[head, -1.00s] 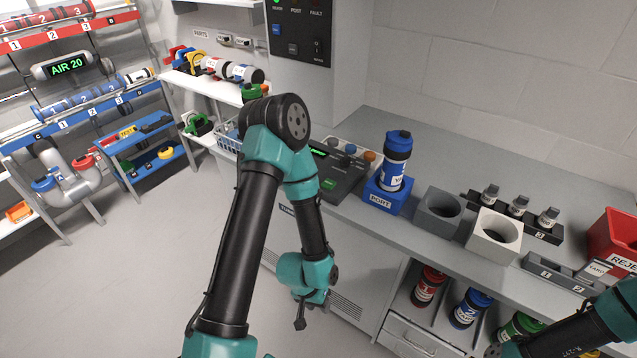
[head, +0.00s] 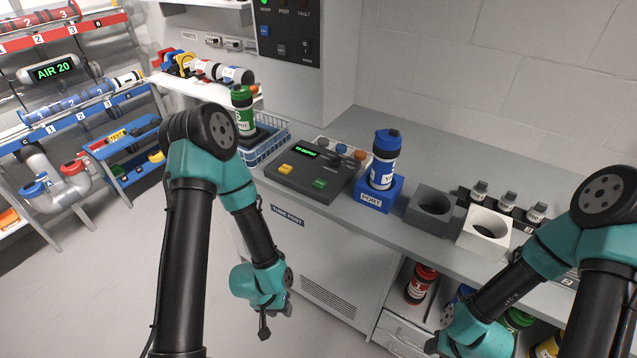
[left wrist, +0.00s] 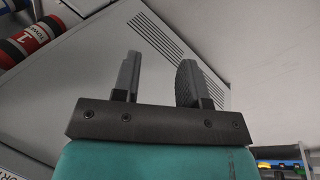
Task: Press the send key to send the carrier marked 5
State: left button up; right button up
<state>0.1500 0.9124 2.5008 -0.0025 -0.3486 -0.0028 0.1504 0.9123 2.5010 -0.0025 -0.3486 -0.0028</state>
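The console (head: 312,172) on the bench has a lit green display (head: 306,150), a yellow key (head: 285,170) and a green key (head: 320,184); their lettering is too small to read. A blue-capped carrier (head: 384,160) stands upright in the blue PORT block (head: 374,196). A green carrier (head: 243,112) stands at the blue wire basket; its number is unclear. My left gripper (head: 264,328) hangs low before the cabinet, away from the console. In the left wrist view its fingers (left wrist: 158,80) are apart and empty. My right gripper (head: 440,347) is at the bottom edge, fingers unclear.
Grey (head: 432,207) and white (head: 486,232) holed blocks stand right of the port. Several small dark-based pieces (head: 507,203) stand behind them. More carriers stand on the shelf below, including a red one (head: 421,283). The wire basket (head: 268,150) sits left of the console.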

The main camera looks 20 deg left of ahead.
pick_arm(q)
grip_shut()
dwell(0.4)
dwell(1.4)
